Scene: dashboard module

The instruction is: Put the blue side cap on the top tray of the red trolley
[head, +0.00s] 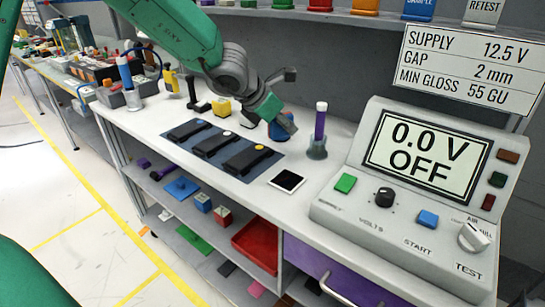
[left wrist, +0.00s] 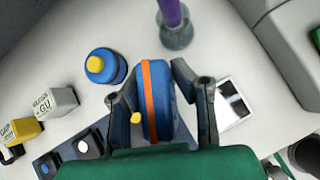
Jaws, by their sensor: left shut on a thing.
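My left gripper (left wrist: 160,100) is shut on a round blue piece with an orange band around its edge, which I take for the blue side cap (left wrist: 158,110). The piece sits upright between the two dark fingers, above the white worktop. In the head view my left gripper (head: 275,113) is over the back of the bench, left of a purple-handled tool in a grey holder (head: 317,148). Blue shows at its tip (head: 283,128), partly hidden by the gripper. I see no red trolley in either view. My right gripper is not in view.
A blue bottle with a yellow top (left wrist: 105,66) stands close by. Dark modules lie on a blue mat (head: 185,145), with a white-framed card (head: 287,181) nearby. A test console (head: 410,190) fills the right. Shelves below hold parts and a red bin (head: 257,245). Floor at left is clear.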

